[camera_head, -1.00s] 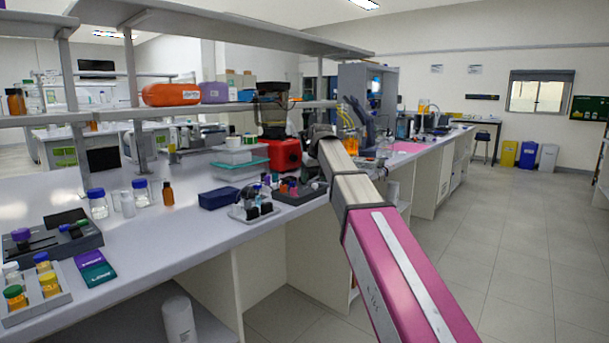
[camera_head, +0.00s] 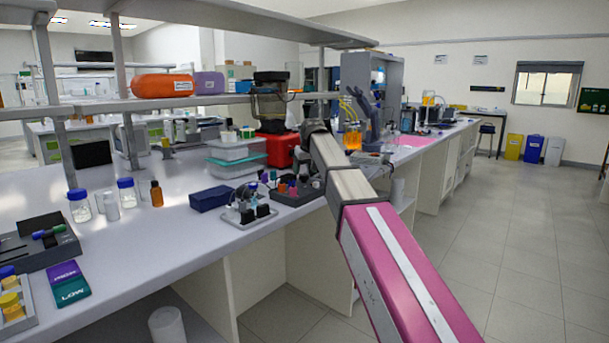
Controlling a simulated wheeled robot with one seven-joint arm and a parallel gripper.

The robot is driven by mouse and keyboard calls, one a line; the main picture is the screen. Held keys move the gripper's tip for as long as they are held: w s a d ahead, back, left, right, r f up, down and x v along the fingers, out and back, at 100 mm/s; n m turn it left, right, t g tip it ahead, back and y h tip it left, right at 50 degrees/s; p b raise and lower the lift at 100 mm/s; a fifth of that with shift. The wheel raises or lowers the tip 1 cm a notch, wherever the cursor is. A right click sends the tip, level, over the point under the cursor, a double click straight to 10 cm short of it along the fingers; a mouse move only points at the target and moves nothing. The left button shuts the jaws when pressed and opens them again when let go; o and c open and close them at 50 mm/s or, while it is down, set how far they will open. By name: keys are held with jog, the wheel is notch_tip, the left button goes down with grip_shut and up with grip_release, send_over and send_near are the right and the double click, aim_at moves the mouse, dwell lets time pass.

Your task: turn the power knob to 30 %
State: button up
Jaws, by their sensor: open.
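My arm reaches forward from the lower right along the bench front. My gripper (camera_head: 304,160) is at its far end, small and dark, over the bench beside the red device; its jaws are open, but its fingers are hard to make out. The red device (camera_head: 281,150) with a dark jar on top stands at the back of the bench, just left of my arm's end. No power knob or scale can be made out; my arm covers part of the bench there. Yellow tubes (camera_head: 349,106) and an orange-filled bottle (camera_head: 353,138) stand beyond my arm.
The white bench (camera_head: 130,265) holds a dark blue box (camera_head: 210,198), a tray with black items (camera_head: 249,214), clear tubs (camera_head: 237,158) and several bottles. A shelf (camera_head: 100,110) runs above its back. The tiled floor (camera_head: 510,230) at the right is clear.

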jog(key=shift+x, duration=1.3)
jog(key=shift+c, duration=0.3)
jog(key=c, duration=0.9)
jog(key=shift+o, duration=0.2)
